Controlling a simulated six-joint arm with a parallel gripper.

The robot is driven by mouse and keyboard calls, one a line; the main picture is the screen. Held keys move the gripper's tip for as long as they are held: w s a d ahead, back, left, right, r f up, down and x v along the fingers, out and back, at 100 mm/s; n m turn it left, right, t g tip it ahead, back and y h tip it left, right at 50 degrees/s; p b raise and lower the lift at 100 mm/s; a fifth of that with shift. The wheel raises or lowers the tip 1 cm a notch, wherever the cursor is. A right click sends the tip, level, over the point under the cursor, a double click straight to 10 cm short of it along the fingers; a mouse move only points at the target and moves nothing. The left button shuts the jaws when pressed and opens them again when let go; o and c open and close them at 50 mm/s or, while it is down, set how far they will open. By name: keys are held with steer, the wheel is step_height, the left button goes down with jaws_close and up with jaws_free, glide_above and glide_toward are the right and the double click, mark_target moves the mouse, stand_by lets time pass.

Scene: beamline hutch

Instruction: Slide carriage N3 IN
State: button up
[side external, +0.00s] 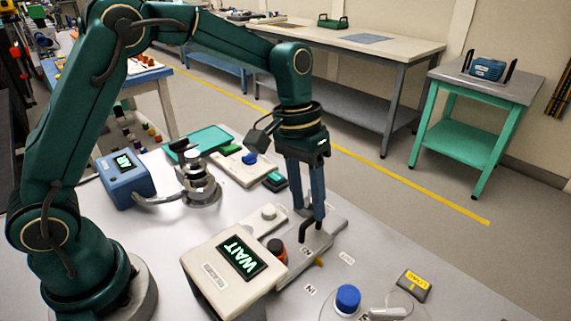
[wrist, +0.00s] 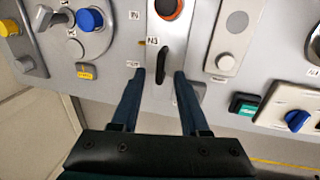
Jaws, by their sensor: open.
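Carriage N3 (side external: 323,241) is a grey sliding block on the bench, with a dark upright handle (side external: 305,230) and a small yellow mark (side external: 320,262) on its side. Its N3 label also shows in the wrist view (wrist: 152,41). An OUT label (side external: 347,258) and an IN label (side external: 310,290) lie beside its track. My gripper (wrist: 160,76) is open and points down at the carriage. In the wrist view the handle (wrist: 162,62) lies between the two fingertips, with gaps on both sides. I cannot tell the fingertips' exact height.
A cream box with a WAIT display (side external: 240,257) and an orange-red knob (side external: 277,250) stand close to the carriage. A grey unit with a round button (side external: 268,212) is alongside. A blue knob (side external: 348,298) and a yellow-labelled block (side external: 415,283) are near the bench's front.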

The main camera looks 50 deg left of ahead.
steer(key=shift+d+f, duration=0.2)
steer(key=shift+f, duration=0.75)
jaws_close()
stand_by(0.7)
